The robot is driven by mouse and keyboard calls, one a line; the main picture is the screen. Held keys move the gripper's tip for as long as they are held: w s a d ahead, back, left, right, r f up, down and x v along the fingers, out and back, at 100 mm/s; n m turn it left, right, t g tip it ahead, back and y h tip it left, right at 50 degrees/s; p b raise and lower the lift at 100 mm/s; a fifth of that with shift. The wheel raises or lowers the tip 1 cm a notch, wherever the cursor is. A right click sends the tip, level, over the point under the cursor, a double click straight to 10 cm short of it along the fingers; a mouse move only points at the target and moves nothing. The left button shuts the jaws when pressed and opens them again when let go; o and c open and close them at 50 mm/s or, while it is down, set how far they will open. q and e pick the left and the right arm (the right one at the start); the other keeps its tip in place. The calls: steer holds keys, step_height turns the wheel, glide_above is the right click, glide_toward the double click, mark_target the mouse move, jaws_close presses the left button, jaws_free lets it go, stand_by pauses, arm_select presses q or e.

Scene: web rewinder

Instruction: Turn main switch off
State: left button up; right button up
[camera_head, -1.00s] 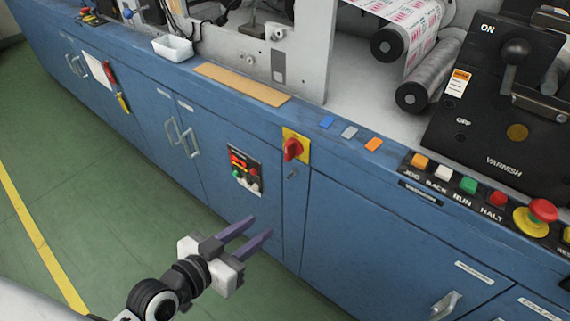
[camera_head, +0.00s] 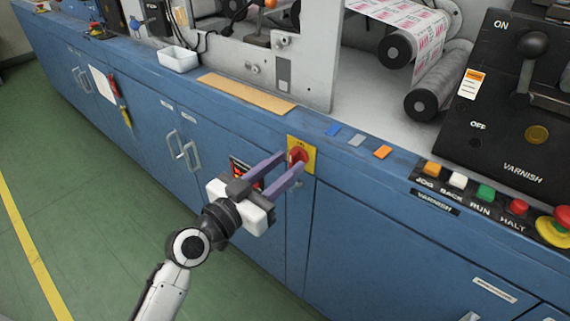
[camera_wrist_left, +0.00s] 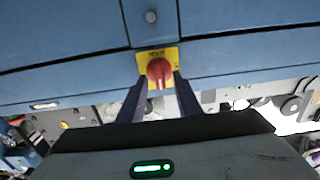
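The main switch is a red rotary knob (camera_head: 297,156) on a yellow plate (camera_head: 308,162), on the blue cabinet front just below the top ledge. In the left wrist view the red knob (camera_wrist_left: 159,72) shows between the fingertips, with its yellow plate (camera_wrist_left: 144,57) around it. My left gripper (camera_head: 288,162) is open, its two purple fingers pointing at the knob, one on each side. In the left wrist view the gripper (camera_wrist_left: 158,82) also shows its fingers apart. Whether the fingers touch the knob I cannot tell. My right gripper is not in view.
A small control panel (camera_head: 243,174) sits left of the switch, partly hidden by my left gripper. A lock (camera_head: 297,184) is just below the switch. Push buttons, including a red one (camera_head: 517,207), line the ledge at right. Green floor is clear at left.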

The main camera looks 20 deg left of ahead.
arm_select(q)
steer(key=shift+w+d, duration=0.15)
steer(key=shift+w, duration=0.15)
jaws_close()
